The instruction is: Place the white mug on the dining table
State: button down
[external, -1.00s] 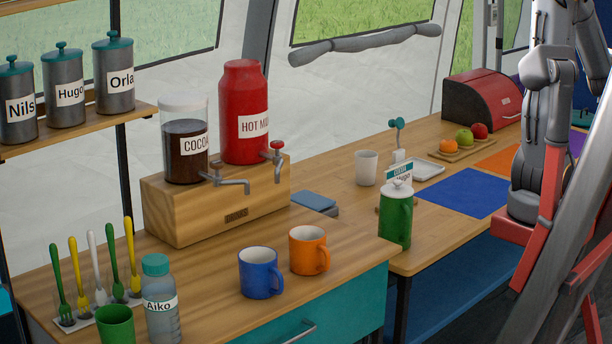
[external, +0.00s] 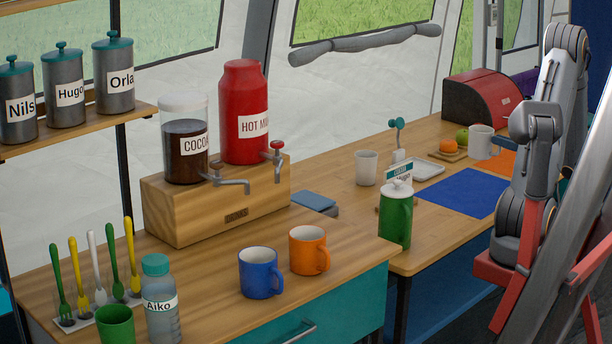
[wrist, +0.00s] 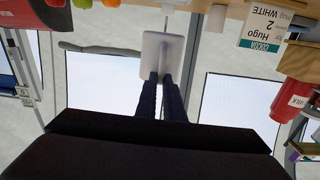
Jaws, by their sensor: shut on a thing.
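The white mug (external: 481,141) shows at the far right, in front of the orange mat's back edge in the picture. My gripper (external: 497,147) is shut on it from the right. In the wrist view, whose picture is upside down, the mug (wrist: 162,56) sits between the tips of my dark fingers (wrist: 160,82). It looks upright, held in the air; its height over the table is hard to tell. The long wooden table with mats (external: 432,236) lies below and left of it.
On the table are a blue mat (external: 460,193), an orange mat (external: 503,163), fruit on a board (external: 449,147), a white cup (external: 366,168), a small tray (external: 427,169) and a red bread box (external: 480,99). A green canister (external: 395,218) stands at the front. The blue mat is bare.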

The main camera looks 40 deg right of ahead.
jog(key=shift+y, duration=0.4)
jog(key=shift+w+a+f+b, duration=0.15)
jog(key=shift+f+b, duration=0.4)
jog(key=shift+f, duration=2.2)
jog(key=shift+w+a+f+b, duration=0.1)
jog(key=shift+a+f+b, duration=0.3)
jog(key=shift+f, duration=2.3)
jog(key=shift+d, duration=0.15)
jog(key=c, duration=2.3)
grip_release()
jog(key=shift+f, duration=0.1)
jog(key=o, duration=0.4)
jog(key=shift+o, duration=0.2)
